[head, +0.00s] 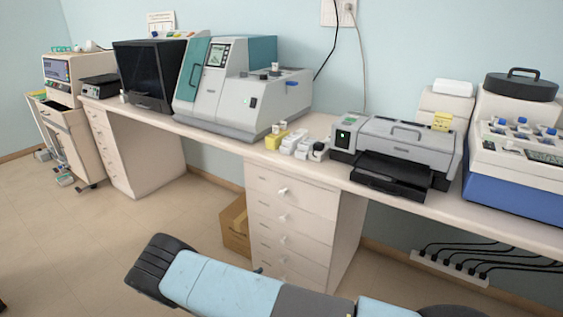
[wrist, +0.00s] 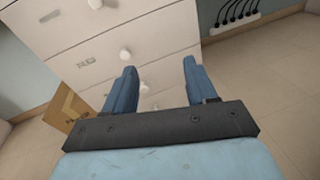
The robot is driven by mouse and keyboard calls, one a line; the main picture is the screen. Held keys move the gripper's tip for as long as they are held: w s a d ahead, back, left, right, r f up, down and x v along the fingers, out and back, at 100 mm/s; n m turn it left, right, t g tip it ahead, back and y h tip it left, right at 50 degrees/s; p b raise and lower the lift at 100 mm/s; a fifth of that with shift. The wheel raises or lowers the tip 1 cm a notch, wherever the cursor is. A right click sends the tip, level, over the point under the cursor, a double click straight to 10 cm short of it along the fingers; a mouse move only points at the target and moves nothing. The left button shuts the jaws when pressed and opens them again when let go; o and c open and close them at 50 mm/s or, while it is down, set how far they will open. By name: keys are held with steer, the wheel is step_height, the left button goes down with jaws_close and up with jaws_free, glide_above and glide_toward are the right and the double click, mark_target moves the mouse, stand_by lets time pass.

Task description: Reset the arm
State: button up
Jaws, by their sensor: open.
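My gripper shows in the wrist view (wrist: 160,80), with its two blue fingers spread apart and nothing between them. Past the fingers is the front of a white drawer unit (wrist: 140,40) with round knobs. In the head view my pale blue arm stretches low across the bottom, in front of the bench. The gripper's fingertips cannot be made out clearly there. The same drawer unit (head: 290,205) stands under the bench, behind my arm.
The long bench (head: 220,143) carries a grey and teal machine (head: 222,85), a dark-fronted box (head: 143,75), a grey printer-like device (head: 405,145) and a blue-white machine (head: 515,180). A cardboard box (head: 236,228) stands beside the drawers. Floor (head: 60,210) at left is clear.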

steer(key=w+d+r+m+g, duration=0.1)
steer(key=d+r+m+g, duration=0.15)
steer(key=r, duration=0.55)
steer(key=w+d+r+m+g, duration=0.2)
steer(key=r+m+g, duration=0.15)
steer(key=r, duration=0.45)
steer(key=w+d+r+m+g, duration=0.1)
steer(key=d+r+m+g, duration=0.25)
steer(key=r, duration=0.45)
steer(key=s+d+r+m+g+y, duration=0.1)
steer(key=s+d+r+m+y, duration=0.15)
steer(key=d+r, duration=0.45)
steer(key=s+d+r+m+g+y, duration=0.1)
steer(key=d+r+m+g+y, duration=0.2)
steer(key=r, duration=0.9)
steer(key=s+d+r+m+t+y, duration=0.1)
steer(key=s+d+r+m+y, duration=0.15)
steer(key=s+d+r, duration=0.35)
steer(key=s+d+r+m+t+y, duration=0.1)
steer(key=s+d+r+m+t, duration=0.15)
steer(key=s+r+m, duration=0.4)
steer(key=s+d+r+m+t+y, duration=0.1)
steer(key=s+d+r+t+y, duration=0.1)
steer(key=s+r, duration=0.6)
steer(key=shift+s+d+m+t+y, duration=0.4)
steer(key=shift+s+d+t, duration=0.5)
steer(key=shift+s, duration=2.05)
steer(key=shift+d, duration=0.2)
